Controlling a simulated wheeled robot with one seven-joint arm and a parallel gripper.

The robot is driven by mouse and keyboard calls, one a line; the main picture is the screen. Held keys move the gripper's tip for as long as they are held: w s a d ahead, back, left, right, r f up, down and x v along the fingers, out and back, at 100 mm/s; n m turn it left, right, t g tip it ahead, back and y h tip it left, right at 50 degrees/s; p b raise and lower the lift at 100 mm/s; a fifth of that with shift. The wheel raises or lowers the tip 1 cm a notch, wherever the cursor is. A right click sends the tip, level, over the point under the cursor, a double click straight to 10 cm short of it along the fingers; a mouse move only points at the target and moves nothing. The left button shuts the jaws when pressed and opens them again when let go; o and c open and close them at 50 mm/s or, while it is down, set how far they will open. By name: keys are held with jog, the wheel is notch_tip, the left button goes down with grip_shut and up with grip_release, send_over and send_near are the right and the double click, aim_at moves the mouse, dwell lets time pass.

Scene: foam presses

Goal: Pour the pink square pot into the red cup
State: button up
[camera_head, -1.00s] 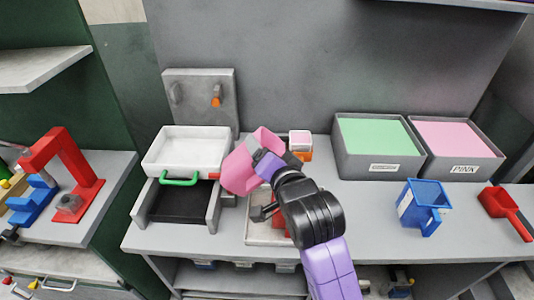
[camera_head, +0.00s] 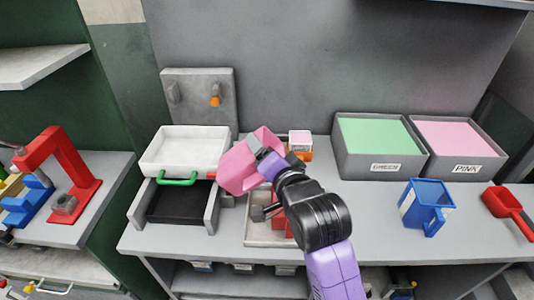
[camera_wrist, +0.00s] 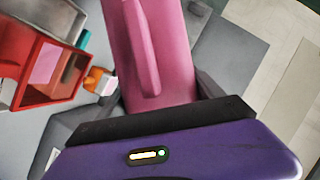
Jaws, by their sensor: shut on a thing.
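The pink square pot (camera_head: 238,168) is in my gripper (camera_head: 262,152), held above the bench and tilted, its open side toward the upper right in the head view. My gripper is shut on it. The pot's pink wall and handle (camera_wrist: 150,50) fill the middle of the wrist view. The red cup (camera_wrist: 40,85) is at the left in the wrist view, square and open, apart from the pot. In the head view only red parts of it (camera_head: 287,226) show behind my arm, over a pale tray (camera_head: 256,232). The pot's contents are hidden.
A white tray with a green handle (camera_head: 185,150) stands left of the pot. A small orange and white box (camera_head: 300,143) is close behind my gripper. Green (camera_head: 375,137) and pink (camera_head: 455,138) foam bins, a blue jug (camera_head: 426,205) and a red scoop (camera_head: 508,208) are at right.

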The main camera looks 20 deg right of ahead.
jog(key=shift+s+d+f+m+t+y+b, duration=0.2)
jog(key=shift+f+m+b, duration=0.45)
jog(key=shift+b, duration=0.9)
jog(key=shift+w+d+f+m+t+y+b, duration=0.1)
jog(key=shift+f+m+t+y+b, duration=0.35)
jog(key=shift+b, duration=1.1)
jog(key=shift+s+d+f+m+t+b, duration=0.1)
jog(key=shift+d+f+m+t+b, duration=0.15)
jog(key=shift+f+m+b, duration=1.05)
jog(key=shift+d+f+m+t+b, duration=0.25)
jog(key=shift+f+m+b, duration=0.4)
jog(key=shift+b, duration=1.2)
jog(key=shift+s+d+f+m+t+y+b, duration=0.1)
jog(key=shift+d+f+m+t+y+b, duration=0.25)
jog(key=shift+m+b, duration=0.65)
jog(key=shift+d+m+b, duration=0.1)
jog(key=shift+m+b, duration=0.15)
jog(key=shift+b, duration=0.15)
jog(key=shift+r+p, duration=0.15)
jog(key=shift+p, duration=0.2)
